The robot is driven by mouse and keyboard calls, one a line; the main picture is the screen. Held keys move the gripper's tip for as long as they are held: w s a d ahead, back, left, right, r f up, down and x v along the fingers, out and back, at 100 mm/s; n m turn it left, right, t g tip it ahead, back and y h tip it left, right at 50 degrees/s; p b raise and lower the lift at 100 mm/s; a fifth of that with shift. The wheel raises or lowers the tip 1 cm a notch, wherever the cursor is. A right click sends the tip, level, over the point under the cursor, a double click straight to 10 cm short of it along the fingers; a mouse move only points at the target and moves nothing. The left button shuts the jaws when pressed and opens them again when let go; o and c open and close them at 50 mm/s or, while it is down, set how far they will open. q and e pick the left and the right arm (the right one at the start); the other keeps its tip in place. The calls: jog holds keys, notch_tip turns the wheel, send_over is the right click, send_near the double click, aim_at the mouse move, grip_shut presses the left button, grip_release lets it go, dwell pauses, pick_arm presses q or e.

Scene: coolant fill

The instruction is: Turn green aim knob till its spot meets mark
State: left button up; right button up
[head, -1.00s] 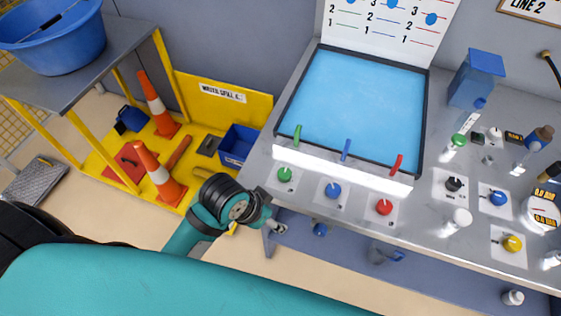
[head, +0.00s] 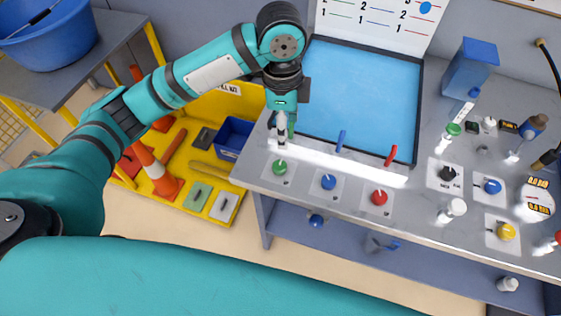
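The green aim knob (head: 280,167) sits on a pale square plate at the left of the bench's front edge. A small pale line shows on it; its spot and the mark are too small to tell apart. My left gripper (head: 281,141) points down just behind and above the knob, apart from it in the picture. Its fingers look close together, but whether they are open or shut is unclear. A green spout (head: 291,127) is partly hidden by this gripper. My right gripper is not in view.
A blue knob (head: 328,182) and a red knob (head: 380,198) stand to the right of the green one. A blue spout (head: 341,141) and a red spout (head: 390,156) rise behind them at the blue basin (head: 362,95). More knobs and bottles crowd the bench's right side.

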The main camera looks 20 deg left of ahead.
aim_at(281, 164)
pick_arm(q)
jog(key=f, duration=0.5)
jog(key=f+p, duration=0.1)
jog(key=f, duration=0.4)
jog(key=a+f+p, duration=0.1)
jog(key=f, duration=0.5)
jog(key=shift+w, duration=0.25)
jog(key=c, duration=1.1)
jog(key=shift+r+n+p, duration=0.2)
jog(key=shift+n+p, duration=0.2)
jog(key=shift+p, duration=0.65)
jog(key=shift+c, duration=0.2)
jog(key=n+p, duration=0.2)
jog(key=shift+p, duration=0.35)
jog(key=shift+f+n+p, duration=0.15)
jog(key=shift+n+p, duration=1.35)
jog(key=shift+p, duration=0.05)
jog(key=shift+w, duration=0.1)
